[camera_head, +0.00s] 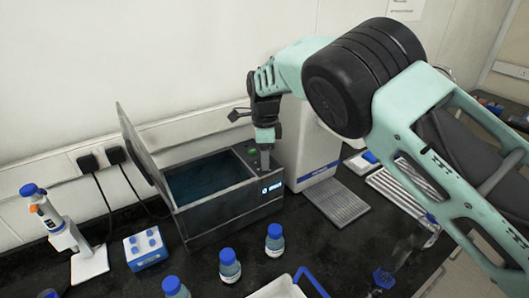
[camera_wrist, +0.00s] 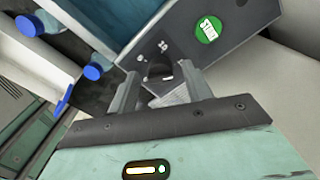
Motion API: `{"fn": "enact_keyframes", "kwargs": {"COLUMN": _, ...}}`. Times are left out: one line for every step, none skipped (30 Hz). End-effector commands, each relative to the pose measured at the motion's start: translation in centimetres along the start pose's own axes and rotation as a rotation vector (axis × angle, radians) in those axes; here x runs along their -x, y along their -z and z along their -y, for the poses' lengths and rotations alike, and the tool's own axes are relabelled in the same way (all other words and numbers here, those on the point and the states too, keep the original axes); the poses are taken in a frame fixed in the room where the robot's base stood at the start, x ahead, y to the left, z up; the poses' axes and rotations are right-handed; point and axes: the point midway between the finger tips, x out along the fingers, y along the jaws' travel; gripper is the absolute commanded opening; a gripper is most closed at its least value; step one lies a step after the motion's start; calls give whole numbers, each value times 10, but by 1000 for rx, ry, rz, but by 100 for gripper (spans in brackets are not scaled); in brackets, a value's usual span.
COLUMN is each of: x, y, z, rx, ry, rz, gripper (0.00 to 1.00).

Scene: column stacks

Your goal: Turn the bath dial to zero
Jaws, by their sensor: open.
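The water bath (camera_head: 232,206) is a grey box with its lid raised on the left and dark blue water inside. Its top panel is at the right end and also shows in the wrist view (camera_wrist: 245,18). The dial (camera_wrist: 160,70) is a dark knob on that panel, with small white markings around it; its exact setting is too small to read. My gripper (camera_wrist: 160,80) is open, with one finger on each side of the dial. Whether the fingers touch it I cannot tell. In the head view my gripper (camera_head: 265,158) points down over the panel and hides the dial.
A green round label (camera_wrist: 208,29) is on the panel near the dial. A white machine (camera_head: 313,150) with a ribbed grey tray (camera_head: 337,202) stands to the right. Blue-capped bottles (camera_head: 229,266) stand in front. A pipette stand (camera_head: 75,240) and blue tube rack (camera_head: 146,248) are at left.

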Motion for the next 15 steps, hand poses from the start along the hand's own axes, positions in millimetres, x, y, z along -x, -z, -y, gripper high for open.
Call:
{"fn": "enact_keyframes", "kwargs": {"x": 0, "y": 0, "z": 0, "rx": 0, "ry": 0, "rz": 0, "gripper": 50}}
{"fn": "enact_keyframes", "kwargs": {"x": -1, "y": 0, "z": 0, "rx": 0, "ry": 0, "rz": 0, "gripper": 50}}
{"fn": "enact_keyframes", "kwargs": {"x": 0, "y": 0, "z": 0, "rx": 0, "ry": 0, "rz": 0, "gripper": 50}}
{"fn": "enact_keyframes", "kwargs": {"x": 0, "y": 0, "z": 0, "rx": 0, "ry": 0, "rz": 0, "gripper": 50}}
{"fn": "enact_keyframes", "kwargs": {"x": 0, "y": 0, "z": 0, "rx": 0, "ry": 0, "rz": 0, "gripper": 50}}
{"fn": "enact_keyframes", "kwargs": {"x": 0, "y": 0, "z": 0, "rx": 0, "ry": 0, "rz": 0, "gripper": 47}}
{"fn": "enact_keyframes", "kwargs": {"x": 0, "y": 0, "z": 0, "rx": 0, "ry": 0, "rz": 0, "gripper": 38}}
{"fn": "enact_keyframes", "kwargs": {"x": 0, "y": 0, "z": 0, "rx": 0, "ry": 0, "rz": 0, "gripper": 30}}
{"fn": "enact_keyframes", "kwargs": {"x": 0, "y": 0, "z": 0, "rx": 0, "ry": 0, "rz": 0, "gripper": 19}}
{"fn": "enact_keyframes", "kwargs": {"x": 0, "y": 0, "z": 0, "rx": 0, "ry": 0, "rz": 0, "gripper": 11}}
{"fn": "enact_keyframes", "kwargs": {"x": 0, "y": 0, "z": 0, "rx": 0, "ry": -1, "rz": 0, "gripper": 5}}
{"fn": "enact_keyframes", "kwargs": {"x": 0, "y": 0, "z": 0, "rx": 0, "ry": -1, "rz": 0, "gripper": 5}}
{"fn": "enact_keyframes", "kwargs": {"x": 0, "y": 0, "z": 0, "rx": 0, "ry": -1, "rz": 0, "gripper": 5}}
{"fn": "enact_keyframes", "kwargs": {"x": 0, "y": 0, "z": 0, "rx": 0, "ry": -1, "rz": 0, "gripper": 5}}
{"fn": "enact_keyframes", "kwargs": {"x": 0, "y": 0, "z": 0, "rx": 1, "ry": -1, "rz": 0, "gripper": 5}}
